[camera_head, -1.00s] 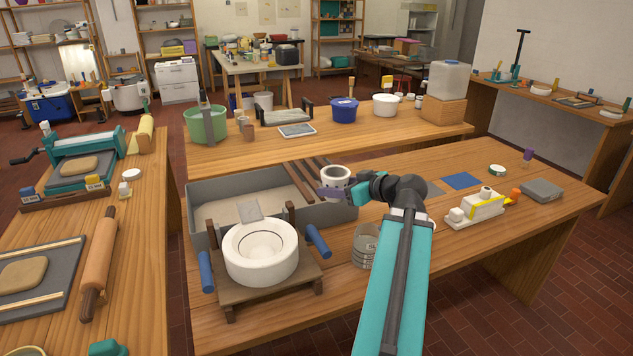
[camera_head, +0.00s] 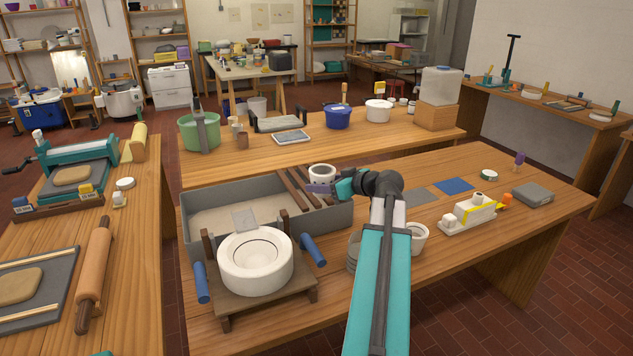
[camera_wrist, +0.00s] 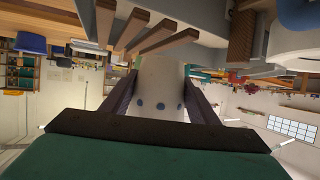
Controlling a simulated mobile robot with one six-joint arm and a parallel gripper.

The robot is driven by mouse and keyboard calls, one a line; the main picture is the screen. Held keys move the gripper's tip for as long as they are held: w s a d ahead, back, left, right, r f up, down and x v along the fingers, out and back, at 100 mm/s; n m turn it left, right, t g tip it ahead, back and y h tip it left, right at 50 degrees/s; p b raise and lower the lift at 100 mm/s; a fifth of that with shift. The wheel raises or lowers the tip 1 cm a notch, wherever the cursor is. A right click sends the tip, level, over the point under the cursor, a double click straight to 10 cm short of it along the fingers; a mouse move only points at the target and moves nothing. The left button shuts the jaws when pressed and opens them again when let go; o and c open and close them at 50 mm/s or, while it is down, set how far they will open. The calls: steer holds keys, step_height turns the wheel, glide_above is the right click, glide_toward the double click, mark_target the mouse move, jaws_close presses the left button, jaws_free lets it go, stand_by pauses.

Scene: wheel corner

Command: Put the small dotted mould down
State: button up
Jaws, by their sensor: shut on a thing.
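The small dotted mould (camera_wrist: 160,88) is a white cup shape with a row of blue dots. It sits between the two fingers of my gripper (camera_wrist: 160,104) in the wrist view, and the fingers are shut on it. In the head view the mould (camera_head: 321,172) shows its round open top at the right end of the grey tray, by the wooden slats. My gripper (camera_head: 322,188) reaches it from the right. The mould's underside is hidden in the head view, so I cannot tell whether it touches anything below.
A grey tray (camera_head: 345,217) with wooden slats (camera_head: 294,187) lies beside a large white round mould (camera_head: 256,281) on a wooden stand. A white cup (camera_head: 421,243) stands right of my arm. Grey and blue squares (camera_head: 454,186) lie farther right, with bare table around them.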

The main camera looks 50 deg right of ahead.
steer(key=w+d+p, duration=0.1)
steer(key=w+d, duration=0.3)
steer(key=w, duration=0.3)
steer(key=shift+d+f+p, duration=0.25)
steer(key=shift+f+p, duration=0.1)
steer(key=shift+f, duration=0.05)
step_height(320, 180, down, 4)
steer(key=shift+r+p, duration=0.25)
steer(key=shift+p, duration=0.3)
steer(key=shift+s+f+b, duration=0.1)
steer(key=shift+f+b, duration=0.05)
steer(key=shift+b, duration=0.15)
steer(key=o, duration=1.4)
steer(key=shift+r+p, duration=0.25)
steer(key=shift+p, duration=0.15)
steer(key=b+v, duration=0.2)
steer(key=v, duration=1)
steer(key=shift+f+b, duration=0.1)
steer(key=shift+b, duration=0.2)
